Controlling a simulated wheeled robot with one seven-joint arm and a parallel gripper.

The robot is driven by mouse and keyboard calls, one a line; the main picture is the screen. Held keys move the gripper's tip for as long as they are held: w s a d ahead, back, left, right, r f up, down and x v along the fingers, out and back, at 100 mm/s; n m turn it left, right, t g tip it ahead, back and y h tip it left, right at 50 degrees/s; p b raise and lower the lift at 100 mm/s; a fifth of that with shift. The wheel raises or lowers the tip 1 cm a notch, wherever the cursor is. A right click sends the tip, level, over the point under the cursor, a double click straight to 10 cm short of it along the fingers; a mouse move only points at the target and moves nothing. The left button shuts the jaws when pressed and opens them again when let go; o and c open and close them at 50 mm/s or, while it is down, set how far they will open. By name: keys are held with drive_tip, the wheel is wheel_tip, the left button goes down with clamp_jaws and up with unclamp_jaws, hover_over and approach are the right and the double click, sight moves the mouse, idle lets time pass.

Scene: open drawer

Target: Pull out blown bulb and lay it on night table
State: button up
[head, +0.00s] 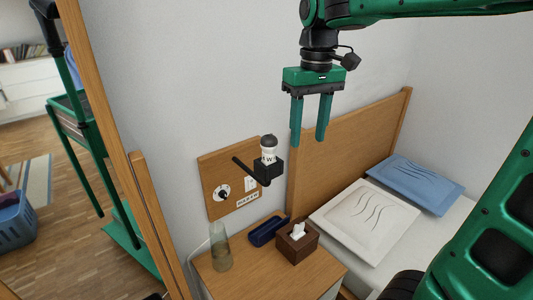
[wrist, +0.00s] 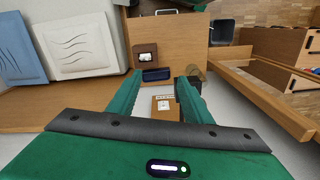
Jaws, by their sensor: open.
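The bulb (head: 268,149) has a dark top and a white lower part. It stands upright in a black wall lamp holder (head: 269,169) on a wooden wall panel (head: 216,192). My gripper (head: 308,142) is open and empty, pointing down, above and to the right of the bulb in the head view, apart from it. The night table (head: 252,277) stands below the lamp. In the wrist view my open fingers (wrist: 161,80) have nothing between them that they touch; I cannot make out the bulb there.
On the night table are a glass vessel (head: 221,252), a dark blue case (head: 267,231) and a brown tissue box (head: 297,243). The front of the tabletop is bare. A wooden headboard (head: 345,142) and a bed with white (head: 364,218) and blue (head: 415,184) pillows stand at right.

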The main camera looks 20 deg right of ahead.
sight(269, 136)
drive_tip(key=w+a+r+n, duration=0.1)
drive_tip(key=a, duration=0.1)
drive_tip(key=w+a+r, duration=0.1)
drive_tip(key=w+a, duration=0.1)
drive_tip(key=a, duration=0.1)
drive_tip(key=w+a+r+n, duration=0.1)
drive_tip(key=a, duration=0.2)
drive_tip(key=shift+w+a+r+n, duration=0.15)
drive_tip(key=shift+r+n, duration=0.15)
drive_tip(key=shift+f, duration=0.15)
drive_tip(key=shift+f, duration=4.35)
clamp_jaws()
drive_tip(key=shift+r, duration=0.15)
